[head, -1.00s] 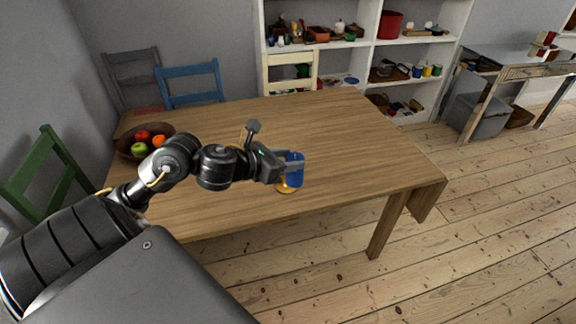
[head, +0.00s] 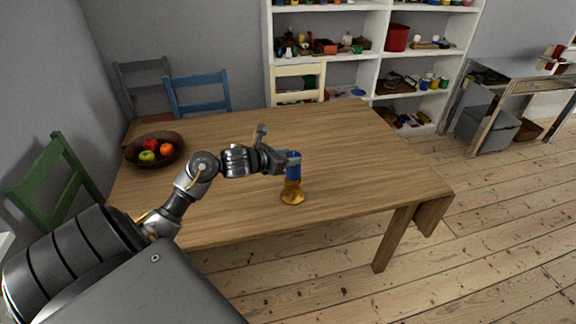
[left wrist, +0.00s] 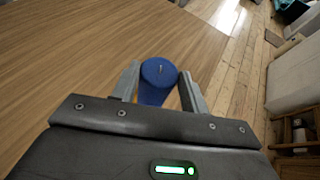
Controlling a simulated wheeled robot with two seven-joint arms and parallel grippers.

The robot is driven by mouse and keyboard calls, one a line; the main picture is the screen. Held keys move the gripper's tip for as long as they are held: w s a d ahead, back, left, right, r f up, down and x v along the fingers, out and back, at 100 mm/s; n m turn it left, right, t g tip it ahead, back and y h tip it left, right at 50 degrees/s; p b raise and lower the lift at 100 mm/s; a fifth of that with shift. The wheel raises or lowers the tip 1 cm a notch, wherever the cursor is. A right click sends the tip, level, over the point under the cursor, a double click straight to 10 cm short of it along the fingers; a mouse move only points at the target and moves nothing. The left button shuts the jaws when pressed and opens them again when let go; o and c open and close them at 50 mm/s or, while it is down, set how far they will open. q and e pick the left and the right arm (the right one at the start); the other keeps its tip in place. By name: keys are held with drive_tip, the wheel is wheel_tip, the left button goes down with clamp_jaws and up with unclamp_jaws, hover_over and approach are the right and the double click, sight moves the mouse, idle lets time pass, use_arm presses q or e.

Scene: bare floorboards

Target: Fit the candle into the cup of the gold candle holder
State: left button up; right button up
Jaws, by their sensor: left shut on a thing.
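A blue candle (head: 293,172) is upright between the fingers of my left gripper (head: 291,160), which is shut on it. The left wrist view also shows the candle (left wrist: 158,74), with its wick end facing the camera and a finger on each side. The gold candle holder (head: 292,195) stands on the wooden table below the candle. In the head view the candle's lower end meets the top of the holder. I cannot tell whether it is inside the cup or just above or in front of it. My right gripper is not in view.
A brown bowl of fruit (head: 154,149) stands at the table's left end. The wooden table (head: 365,160) is clear to the right of the holder. Chairs stand behind and left of the table, with white shelves (head: 380,55) at the back.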

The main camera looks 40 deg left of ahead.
sight(293, 173)
use_arm(q)
drive_tip(key=shift+w+a+f, duration=0.4)
drive_tip(key=shift+w+f, duration=0.05)
drive_tip(key=shift+f, duration=0.25)
wheel_tip(293, 173, down, 2)
drive_tip(key=shift+f+p, duration=0.1)
drive_tip(key=shift+p, duration=0.45)
drive_tip(key=shift+f, duration=0.4)
drive_tip(key=shift+f, duration=0.1)
drive_tip(key=shift+f, duration=0.15)
drive_tip(key=o, duration=1.3)
drive_tip(key=shift+o, duration=0.2)
